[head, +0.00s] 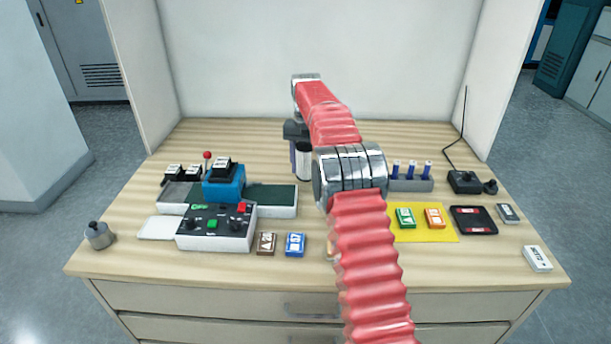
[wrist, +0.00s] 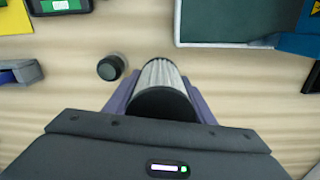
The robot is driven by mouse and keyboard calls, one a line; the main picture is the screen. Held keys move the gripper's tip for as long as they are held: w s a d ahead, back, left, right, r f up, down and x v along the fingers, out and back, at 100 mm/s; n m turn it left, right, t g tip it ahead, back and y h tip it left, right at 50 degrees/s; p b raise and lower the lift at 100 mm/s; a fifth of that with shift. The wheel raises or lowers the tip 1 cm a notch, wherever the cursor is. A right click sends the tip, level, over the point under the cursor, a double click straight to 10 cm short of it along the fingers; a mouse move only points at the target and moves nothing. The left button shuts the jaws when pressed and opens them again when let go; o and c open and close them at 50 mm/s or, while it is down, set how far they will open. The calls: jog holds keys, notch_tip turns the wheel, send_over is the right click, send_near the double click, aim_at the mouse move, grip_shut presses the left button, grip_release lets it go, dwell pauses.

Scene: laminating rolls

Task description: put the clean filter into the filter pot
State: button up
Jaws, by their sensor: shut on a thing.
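My gripper (wrist: 158,95) is shut on a filter (wrist: 162,78), a cylinder with white pleats and a black end cap, with a purple finger on each side of it. In the head view the filter (head: 304,162) hangs upright beside my gripper (head: 298,158), over the back middle of the table. A small round pot-like thing with a dark top (wrist: 112,67) stands just left of the filter in the wrist view, apart from it. It may be the filter pot; I cannot tell for sure. My arm hides that area in the head view.
A laminating machine with a blue block (head: 223,184) and a control box (head: 215,228) stand at left. A grey rack with blue vials (head: 411,184) and a yellow mat (head: 447,236) are at right. A metal pot with a knob (head: 99,236) stands at the front left.

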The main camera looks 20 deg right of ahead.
aim_at(306, 145)
jog(key=shift+f, duration=1.85)
jog(key=o, duration=1.2)
jog(key=shift+f, duration=0.1)
jog(key=shift+c, duration=0.2)
notch_tip(306, 145, up, 12)
jog(key=shift+f, duration=0.25)
jog(key=shift+r, duration=0.35)
jog(key=shift+r, duration=0.1)
